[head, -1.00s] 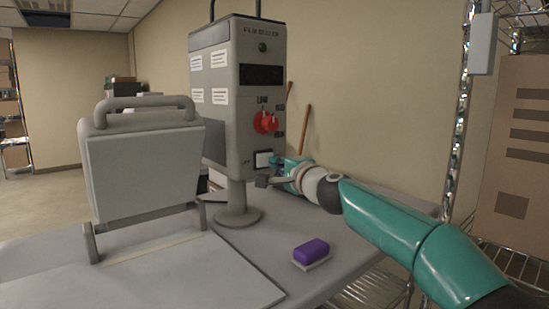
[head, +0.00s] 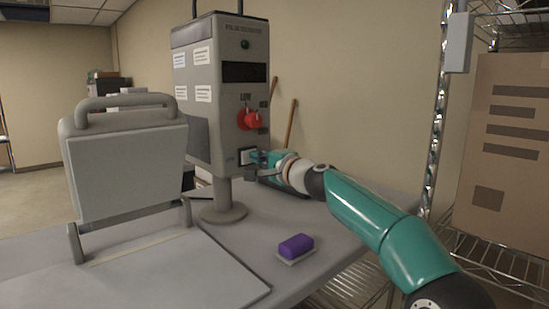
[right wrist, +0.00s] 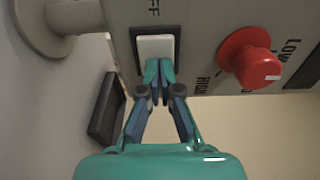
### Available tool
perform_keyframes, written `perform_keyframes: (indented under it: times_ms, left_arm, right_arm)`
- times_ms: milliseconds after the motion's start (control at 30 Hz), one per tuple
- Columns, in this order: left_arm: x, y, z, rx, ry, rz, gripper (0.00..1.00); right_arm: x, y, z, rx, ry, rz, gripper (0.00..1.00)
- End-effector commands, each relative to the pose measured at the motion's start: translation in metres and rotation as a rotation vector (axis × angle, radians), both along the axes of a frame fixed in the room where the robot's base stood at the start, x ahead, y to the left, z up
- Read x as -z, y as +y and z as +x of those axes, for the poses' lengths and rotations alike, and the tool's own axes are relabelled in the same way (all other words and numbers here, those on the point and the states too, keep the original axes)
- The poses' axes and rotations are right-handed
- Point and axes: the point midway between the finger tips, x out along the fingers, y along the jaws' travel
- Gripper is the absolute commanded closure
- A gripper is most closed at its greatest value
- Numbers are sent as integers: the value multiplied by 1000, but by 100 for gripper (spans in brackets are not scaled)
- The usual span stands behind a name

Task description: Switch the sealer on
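The film sealer (head: 222,90) is a grey box on a post, with a dark display and a small green lamp near its top. A white rocker switch in a black frame sits low on its front; the right wrist view shows this switch (right wrist: 157,48) with "OFF" lettering beside it. My right gripper (right wrist: 158,72) has its teal fingertips together at the edge of the rocker, touching or very near it. Nothing shows between the fingers. In the head view the right gripper (head: 256,157) partly covers the switch. My left gripper is not in view.
A red knob (head: 249,119) with LOW and HIGH marks is above the switch. A grey hinged lid (head: 128,170) stands raised at left. A purple block (head: 296,245) lies on the table (head: 240,258). A wire rack with a carton (head: 505,150) is at right.

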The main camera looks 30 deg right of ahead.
Motion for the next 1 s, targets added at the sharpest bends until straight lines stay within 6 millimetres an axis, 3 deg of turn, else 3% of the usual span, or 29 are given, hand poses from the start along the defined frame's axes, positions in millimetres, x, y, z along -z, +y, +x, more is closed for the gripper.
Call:
perform_keyframes:
  times_ms: [267,467,667,1000]
  left_arm:
    - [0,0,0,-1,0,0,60]
    - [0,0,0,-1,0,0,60]
    - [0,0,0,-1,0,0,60]
    - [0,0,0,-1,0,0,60]
  right_arm:
    - [-1,1,4,1,-4,1,100]
    - [0,4,-4,-5,-2,2,100]
    - [-2,-1,-31,1,-5,2,100]
    - [-2,-8,-95,5,-8,3,100]
